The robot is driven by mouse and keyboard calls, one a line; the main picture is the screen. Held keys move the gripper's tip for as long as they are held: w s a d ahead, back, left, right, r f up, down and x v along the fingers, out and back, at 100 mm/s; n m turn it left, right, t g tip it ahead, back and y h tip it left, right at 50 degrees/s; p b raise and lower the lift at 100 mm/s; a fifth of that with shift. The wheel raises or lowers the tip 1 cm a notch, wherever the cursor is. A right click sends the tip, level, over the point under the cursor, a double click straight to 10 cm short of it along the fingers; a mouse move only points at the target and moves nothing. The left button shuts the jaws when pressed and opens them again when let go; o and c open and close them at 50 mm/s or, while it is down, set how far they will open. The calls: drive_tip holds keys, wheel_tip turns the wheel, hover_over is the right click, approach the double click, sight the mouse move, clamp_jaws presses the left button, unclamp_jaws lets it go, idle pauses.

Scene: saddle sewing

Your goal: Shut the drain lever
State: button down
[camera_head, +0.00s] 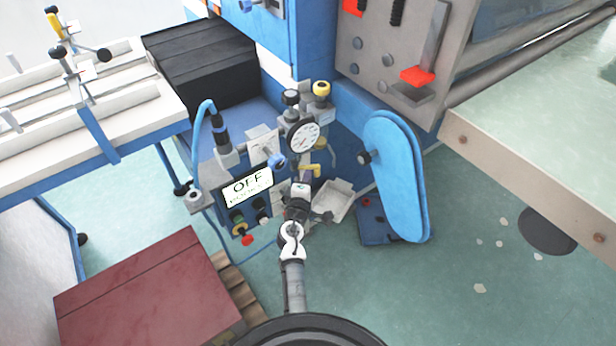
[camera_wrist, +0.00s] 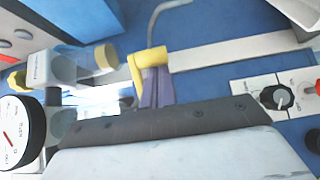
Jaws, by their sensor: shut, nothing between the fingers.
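The drain lever appears to be the small yellow L-shaped handle (camera_head: 312,170) below the pressure gauge in the head view. It shows larger in the wrist view as a yellow bent handle (camera_wrist: 149,58) above the middle. My gripper (camera_head: 301,187) reaches up from the bottom of the head view to just below the lever. In the wrist view its narrow grey-purple fingertips (camera_wrist: 156,88) are shut and empty, close against or just in front of the yellow handle. I cannot tell whether they touch. The hand hides the lower part of the fitting.
The round gauge (camera_head: 303,135) and a clear bowl (camera_wrist: 88,64) sit beside the lever. Open floor lies at lower right.

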sight(316, 175)
drive_tip(key=shift+s+a+m+g+h+b, duration=0.1)
drive_tip(key=shift+s+m+g+h+b, duration=0.15)
drive_tip(key=shift+m+h+b, duration=0.4)
drive_tip(key=shift+s+a+m+g+h+b, duration=0.1)
drive_tip(key=shift+m+g+h+b, duration=0.2)
drive_tip(key=shift+h+b, duration=0.55)
drive_tip(key=shift+s+a+m+g+h+b, duration=0.1)
drive_tip(key=shift+s+m+g+h+b, duration=0.1)
drive_tip(key=shift+m+g+h+b, duration=0.5)
drive_tip(key=shift+s+a+m+g+h+b, duration=0.15)
drive_tip(key=shift+m+g+h+b, duration=0.25)
drive_tip(key=shift+m+h+b, duration=0.5)
drive_tip(key=shift+s+a+m+g+h+b, duration=0.1)
drive_tip(key=shift+s+m+g+h+b, duration=0.15)
drive_tip(key=shift+m+g+h+b, duration=0.55)
drive_tip(key=shift+s+a+m+g+h+b, duration=0.15)
drive_tip(key=shift+m+g+h+b, duration=0.35)
drive_tip(key=shift+h, duration=0.3)
drive_tip(key=shift+s+m+g+h+b, duration=0.15)
drive_tip(key=shift+m+g+h+b, duration=0.25)
drive_tip(key=shift+g+h, duration=0.35)
drive_tip(key=shift+a, duration=0.25)
